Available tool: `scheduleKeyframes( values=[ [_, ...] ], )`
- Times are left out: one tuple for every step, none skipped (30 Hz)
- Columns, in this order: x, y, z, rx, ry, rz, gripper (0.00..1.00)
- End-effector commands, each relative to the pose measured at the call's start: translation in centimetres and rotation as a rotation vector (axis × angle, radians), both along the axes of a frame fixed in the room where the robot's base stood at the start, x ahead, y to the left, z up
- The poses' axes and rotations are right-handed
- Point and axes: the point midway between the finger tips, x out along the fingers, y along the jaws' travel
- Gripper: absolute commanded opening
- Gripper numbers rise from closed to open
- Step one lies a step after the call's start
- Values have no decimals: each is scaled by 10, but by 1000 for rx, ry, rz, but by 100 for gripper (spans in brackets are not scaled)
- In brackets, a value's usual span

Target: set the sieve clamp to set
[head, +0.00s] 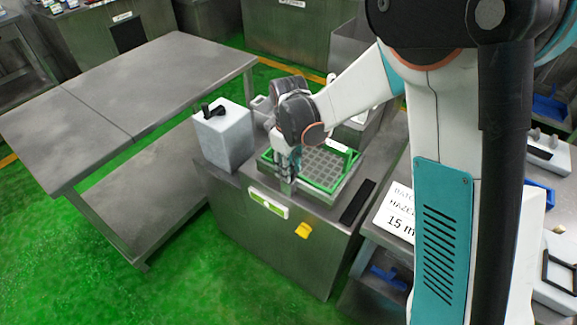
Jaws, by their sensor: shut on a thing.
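The sieve (322,166) is a grey grid in a bright green frame, set on top of a steel cabinet (322,250). My gripper (288,182) reaches down at the sieve's front left corner. It is shut on a small part there, which I take to be the sieve clamp; the fingers hide most of it, so its exact position cannot be read. A white and green label plate (268,203) is on the cabinet front just below the gripper.
A grey box with a black handle (224,137) stands close left of my gripper. A yellow part (303,230) sticks out of the cabinet front. A bare steel table (130,85) is at left. A sign (399,212) is at right. Green floor is clear in front.

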Motion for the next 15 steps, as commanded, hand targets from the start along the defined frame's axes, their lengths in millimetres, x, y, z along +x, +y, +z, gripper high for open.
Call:
scheduleKeyframes(
  values=[
    [0,0,0,0,0,17,9],
    [0,0,0,0,0,28,9],
    [0,0,0,0,0,40,9],
    [0,0,0,0,0,47,9],
    [0,0,0,0,0,54,9],
    [0,0,0,0,0,62,9],
    [0,0,0,0,0,67,9],
    [0,0,0,0,0,70,9],
    [0,0,0,0,0,73,9],
    [0,0,0,0,0,75,9],
    [0,0,0,0,0,77,9],
    [0,0,0,0,0,78,9],
    [0,0,0,0,0,78,9],
    [0,0,0,0,0,79,9],
    [0,0,0,0,0,79,9]
  ],
)
